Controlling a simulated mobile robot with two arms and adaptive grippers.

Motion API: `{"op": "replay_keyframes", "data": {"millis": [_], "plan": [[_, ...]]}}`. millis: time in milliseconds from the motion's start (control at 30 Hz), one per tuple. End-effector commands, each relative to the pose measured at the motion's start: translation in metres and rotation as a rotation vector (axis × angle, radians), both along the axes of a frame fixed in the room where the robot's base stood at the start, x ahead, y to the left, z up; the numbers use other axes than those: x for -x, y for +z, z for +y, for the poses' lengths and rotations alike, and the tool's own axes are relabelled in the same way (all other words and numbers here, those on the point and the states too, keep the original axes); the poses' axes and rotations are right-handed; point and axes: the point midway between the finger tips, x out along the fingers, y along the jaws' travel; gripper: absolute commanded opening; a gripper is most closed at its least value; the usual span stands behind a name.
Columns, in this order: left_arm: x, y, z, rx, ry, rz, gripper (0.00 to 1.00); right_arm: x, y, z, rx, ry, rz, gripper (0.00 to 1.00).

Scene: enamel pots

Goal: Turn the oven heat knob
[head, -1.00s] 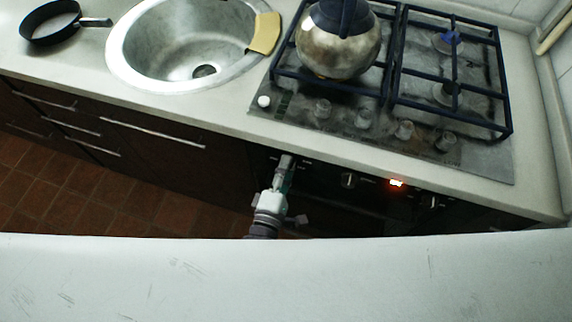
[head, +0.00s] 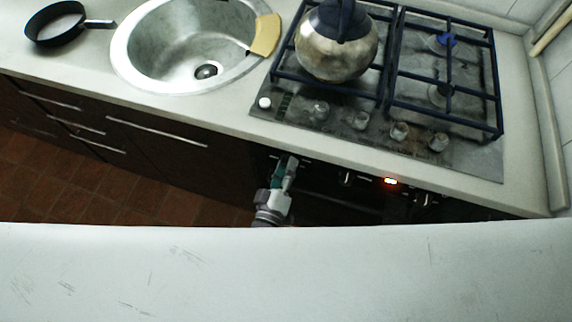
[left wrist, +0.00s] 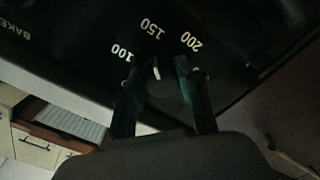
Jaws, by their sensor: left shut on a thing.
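The oven heat knob (left wrist: 163,90) is a dark round knob on the black oven panel, seen in the left wrist view. The numbers 100, 150 and 200 are printed around it, and its pale mark points roughly at 150. My left gripper (left wrist: 160,73) has one dark finger on each side of the knob and is shut on it. In the head view my left gripper (head: 289,162) is at the left part of the oven front, below the counter edge, and it hides this knob. My right gripper is in neither view.
Above are the gas hob (head: 470,160) with a steel kettle (head: 336,52), a sink (head: 170,50) and a black pan (head: 55,25). Dark drawers stand left of the oven.

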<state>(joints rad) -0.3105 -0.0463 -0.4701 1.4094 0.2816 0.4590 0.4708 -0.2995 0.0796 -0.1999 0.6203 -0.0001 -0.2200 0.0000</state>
Motion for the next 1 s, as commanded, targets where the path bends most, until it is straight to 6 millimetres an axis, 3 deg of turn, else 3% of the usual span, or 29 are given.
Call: {"op": "replay_keyframes", "data": {"millis": [300,800,833,933,1000], "plan": [[-0.0007,0.0008,-0.0007,-0.099,-0.001,-0.034,0.01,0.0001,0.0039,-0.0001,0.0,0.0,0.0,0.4],[-0.0005,0.0002,-0.0006,-0.113,0.0,-0.037,0.01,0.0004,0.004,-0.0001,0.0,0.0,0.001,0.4],[-0.0005,0.0002,-0.0006,-0.113,0.0,-0.037,0.39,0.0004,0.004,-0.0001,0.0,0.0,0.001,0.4],[-0.0005,0.0002,-0.0004,-0.113,0.0,-0.037,0.56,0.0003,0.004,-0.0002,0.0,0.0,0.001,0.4],[-0.0004,0.0,-0.0003,-0.113,0.0,-0.037,0.6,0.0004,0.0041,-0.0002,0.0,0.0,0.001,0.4]]}}
